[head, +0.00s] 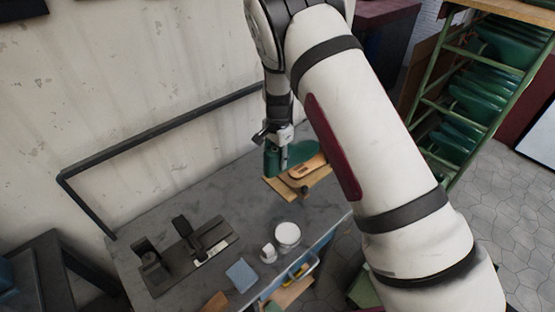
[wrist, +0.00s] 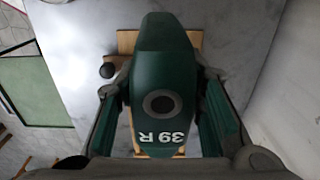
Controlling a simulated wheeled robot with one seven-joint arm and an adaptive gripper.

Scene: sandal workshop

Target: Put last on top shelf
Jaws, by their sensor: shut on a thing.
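The last is a dark green foot form marked "39 R" and shows large in the wrist view (wrist: 160,60), with a dark round hole in its top. It also shows in the head view (head: 298,154) at the back of the workbench. My gripper (head: 283,158) is shut on it, with one finger on each side in the wrist view (wrist: 162,108). The last is over a light wooden board; I cannot tell whether they touch. The green rack (head: 436,105) at the right holds several green lasts on its shelves, and its wooden top shelf (head: 512,8) is partly cut off.
The grey workbench (head: 180,222) carries a black fixture (head: 205,240), a white tub (head: 287,234) and a blue pad (head: 241,275). A dark rail (head: 150,138) runs along the wall. Tiled floor (head: 500,200) is clear at right.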

